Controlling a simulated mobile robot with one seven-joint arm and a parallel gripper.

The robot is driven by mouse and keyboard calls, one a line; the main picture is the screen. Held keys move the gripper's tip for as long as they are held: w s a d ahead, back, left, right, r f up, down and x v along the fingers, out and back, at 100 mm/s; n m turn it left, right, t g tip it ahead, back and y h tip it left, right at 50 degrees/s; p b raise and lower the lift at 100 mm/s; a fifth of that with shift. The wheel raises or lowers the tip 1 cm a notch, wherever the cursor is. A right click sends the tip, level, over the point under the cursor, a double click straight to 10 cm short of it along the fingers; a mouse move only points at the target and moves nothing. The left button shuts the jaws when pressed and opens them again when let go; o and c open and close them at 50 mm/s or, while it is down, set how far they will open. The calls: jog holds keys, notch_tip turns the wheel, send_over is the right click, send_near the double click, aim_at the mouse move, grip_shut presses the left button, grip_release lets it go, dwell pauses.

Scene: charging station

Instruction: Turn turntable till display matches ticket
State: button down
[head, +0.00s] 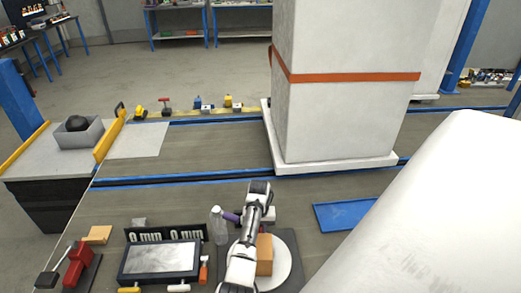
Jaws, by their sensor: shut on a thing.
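The turntable is a white disc (283,267) on a dark base (233,268), low in the head view. A tan-orange box (265,257) stands on the disc, its left side partly hidden by my arm. My gripper (262,208) is above the far side of the turntable and is shut; my arm hides its fingertips and what they hold. A dark-framed display with a pale grey screen (160,257) stands left of the turntable. Dark plates with white characters resembling "0 mm" (165,234) stand behind it. I cannot identify a ticket or read one.
A clear bottle (217,227) and a purple cylinder (231,217) are close left of my arm. A red tool (77,264) and a tan block (97,235) lie at left. A blue tray (345,215) is at right. A tall strapped white block (340,110) stands behind.

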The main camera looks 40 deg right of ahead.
jog(key=shift+w, duration=0.1)
dwell(0.3)
jog(key=c, duration=1.2)
grip_release()
notch_tip(320, 180, up, 14)
jog(key=b, duration=0.1)
jog(key=shift+b, duration=0.35)
jog(key=shift+c, duration=0.5)
